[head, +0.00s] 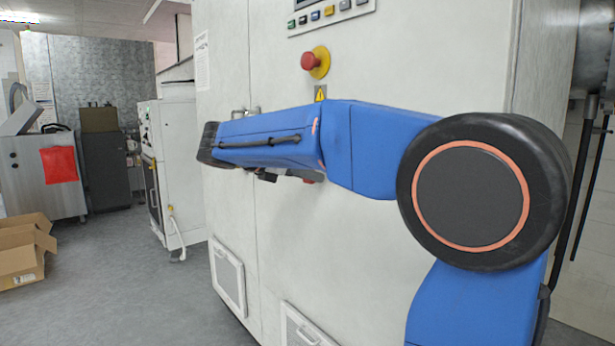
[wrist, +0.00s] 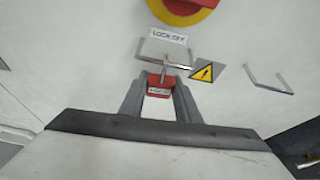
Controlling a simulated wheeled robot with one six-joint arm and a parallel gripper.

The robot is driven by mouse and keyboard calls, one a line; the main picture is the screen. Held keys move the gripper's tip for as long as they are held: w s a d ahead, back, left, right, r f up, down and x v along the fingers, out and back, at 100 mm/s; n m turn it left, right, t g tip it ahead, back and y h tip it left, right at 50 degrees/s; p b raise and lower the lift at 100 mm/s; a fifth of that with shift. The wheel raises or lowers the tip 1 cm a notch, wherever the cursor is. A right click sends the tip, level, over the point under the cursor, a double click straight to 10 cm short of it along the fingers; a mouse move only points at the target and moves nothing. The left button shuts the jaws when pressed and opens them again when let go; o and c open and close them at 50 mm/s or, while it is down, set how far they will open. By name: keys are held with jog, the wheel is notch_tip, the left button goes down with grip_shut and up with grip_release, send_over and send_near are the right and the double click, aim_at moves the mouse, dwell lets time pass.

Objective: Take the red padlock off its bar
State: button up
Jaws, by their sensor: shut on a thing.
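The red padlock (wrist: 159,82) is in the wrist view, just below the middle, between the two grey fingers of my gripper (wrist: 160,101). The gripper is shut on its body. The padlock's thin metal shackle points up to a metal bar (wrist: 180,66) on the white panel, under a "LOCK OFF" label (wrist: 168,36). The shackle meets the bar in the picture; I cannot tell whether it is still around it. In the head view my arm hides most of this spot, and only a small red patch shows under the arm.
A red and yellow knob (wrist: 183,8) sits above the label, and a yellow warning triangle (wrist: 206,72) is right of the bar. A metal handle (wrist: 268,80) stands out further right. In the head view a cardboard box (head: 24,250) lies on open floor at the left.

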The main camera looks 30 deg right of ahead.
jog(key=shift+r, duration=0.15)
jog(key=shift+r, duration=0.9)
jog(key=shift+a, duration=0.2)
jog(key=s+a, duration=0.2)
jog(key=a, duration=0.9)
jog(key=shift+s+a, duration=0.15)
dwell(1.8)
dwell(0.6)
